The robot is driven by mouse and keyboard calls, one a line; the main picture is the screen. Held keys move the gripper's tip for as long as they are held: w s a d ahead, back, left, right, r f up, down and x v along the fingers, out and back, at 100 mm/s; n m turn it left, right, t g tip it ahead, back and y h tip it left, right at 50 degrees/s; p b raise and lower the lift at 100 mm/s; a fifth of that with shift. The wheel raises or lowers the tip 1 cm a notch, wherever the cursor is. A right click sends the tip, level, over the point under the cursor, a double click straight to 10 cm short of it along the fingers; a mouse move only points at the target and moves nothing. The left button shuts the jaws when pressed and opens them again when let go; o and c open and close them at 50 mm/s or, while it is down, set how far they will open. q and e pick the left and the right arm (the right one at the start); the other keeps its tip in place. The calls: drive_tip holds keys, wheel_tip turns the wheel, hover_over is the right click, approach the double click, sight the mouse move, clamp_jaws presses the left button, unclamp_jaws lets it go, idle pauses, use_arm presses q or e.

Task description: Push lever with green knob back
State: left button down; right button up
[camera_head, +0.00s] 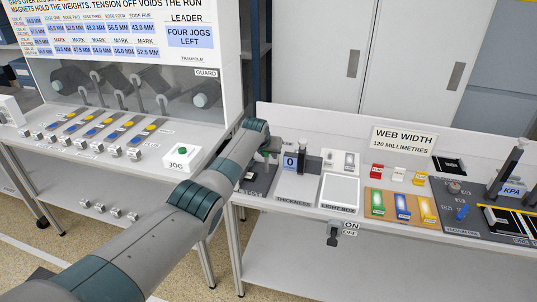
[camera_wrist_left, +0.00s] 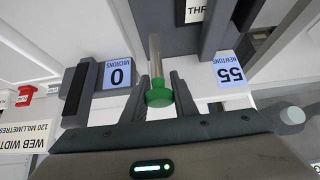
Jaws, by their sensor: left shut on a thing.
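The lever with the green knob (camera_wrist_left: 158,94) shows in the left wrist view, its pale metal rod rising from the knob to a dark grey housing. My left gripper (camera_wrist_left: 160,86) has a dark finger on each side of the knob and is shut on it. In the head view my left gripper (camera_head: 270,152) is at the left end of the right-hand bench, beside the thickness gauge (camera_head: 291,165). The gripper and arm mostly hide the lever there. My right gripper is in neither view.
In the wrist view, displays read 55 newtons (camera_wrist_left: 231,77) and 0 microns (camera_wrist_left: 118,76). The head view shows a jog box (camera_head: 182,157) with a green button left of my arm. A light box (camera_head: 340,191) and coloured trays (camera_head: 402,206) lie right of the gauge.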

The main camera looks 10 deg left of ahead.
use_arm(q)
drive_tip(key=shift+w+g, duration=0.15)
drive_tip(key=shift+g, duration=0.15)
drive_tip(key=c, duration=1.5)
unclamp_jaws()
drive_tip(key=shift+w+f, duration=0.1)
drive_tip(key=shift+w, duration=0.05)
drive_tip(key=shift+o, duration=0.2)
drive_tip(key=shift+r, duration=0.2)
drive_tip(key=shift+s+r, duration=0.1)
drive_tip(key=shift+s, duration=0.15)
drive_tip(key=shift+p+v, duration=0.4)
drive_tip(key=shift+v, duration=0.8)
drive_tip(key=b+v, duration=0.3)
drive_tip(key=v, duration=1.1)
drive_tip(key=shift+r, duration=0.15)
